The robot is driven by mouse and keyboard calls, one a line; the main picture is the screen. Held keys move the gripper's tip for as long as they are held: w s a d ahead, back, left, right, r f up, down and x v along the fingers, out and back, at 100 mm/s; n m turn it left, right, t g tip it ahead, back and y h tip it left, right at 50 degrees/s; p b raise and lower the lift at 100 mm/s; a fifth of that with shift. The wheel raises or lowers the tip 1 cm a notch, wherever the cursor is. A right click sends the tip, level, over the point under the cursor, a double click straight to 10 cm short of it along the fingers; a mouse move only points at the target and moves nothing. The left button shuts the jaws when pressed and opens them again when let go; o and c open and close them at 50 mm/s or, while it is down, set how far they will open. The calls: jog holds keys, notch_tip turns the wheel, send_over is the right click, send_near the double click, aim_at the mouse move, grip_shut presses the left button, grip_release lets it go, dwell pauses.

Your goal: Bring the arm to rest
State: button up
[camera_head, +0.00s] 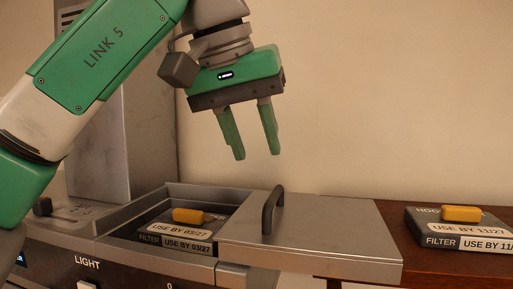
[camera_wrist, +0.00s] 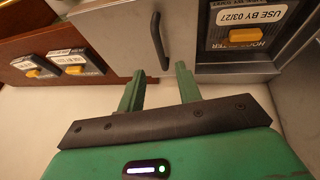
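My gripper (camera_head: 257,154) is in the air above the steel appliance, with its two green fingers pointing down and apart. Nothing is between the fingers, and they touch nothing. The wrist view also shows the open, empty gripper (camera_wrist: 160,70). Below it is a steel cover (camera_head: 310,232) with a dark bar handle (camera_head: 272,210). The handle also shows in the wrist view (camera_wrist: 158,42), just beyond the fingertips.
A grey filter box (camera_head: 172,239) with a yellow grip, labelled USE BY 03/27, sits in the open compartment left of the cover. Another filter box (camera_head: 463,243), labelled 11/27, is on the wooden surface (camera_head: 350,212) at right. The wrist view shows two boxes there.

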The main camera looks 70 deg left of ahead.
dwell(0.4)
jog(key=w+d+f+m+t, duration=0.1)
jog(key=w, duration=0.2)
jog(key=w+d+f+m, duration=0.1)
jog(key=w, duration=0.2)
jog(key=w+d+f+m+t, duration=0.1)
jog(key=w+d, duration=0.1)
jog(key=w, duration=0.2)
jog(key=shift+f+m+t, duration=0.3)
jog(key=w+d+f+m+t+h, duration=0.1)
jog(key=w+d+m+t+h, duration=0.15)
jog(key=w+d, duration=0.55)
jog(key=w+d+f+m+t+h, duration=0.2)
jog(key=w+d+m+t, duration=0.2)
jog(key=w+d, duration=0.4)
jog(key=d+m+t+h, duration=0.25)
jog(key=d+t, duration=0.25)
jog(key=d, duration=0.8)
jog(key=s+d+f+t+y, duration=0.4)
jog(key=s+d+f+t, duration=0.1)
jog(key=s, duration=0.8)
jog(key=shift+d+f+t, duration=0.15)
jog(key=shift+d+t, duration=0.7)
jog(key=shift+d, duration=0.3)
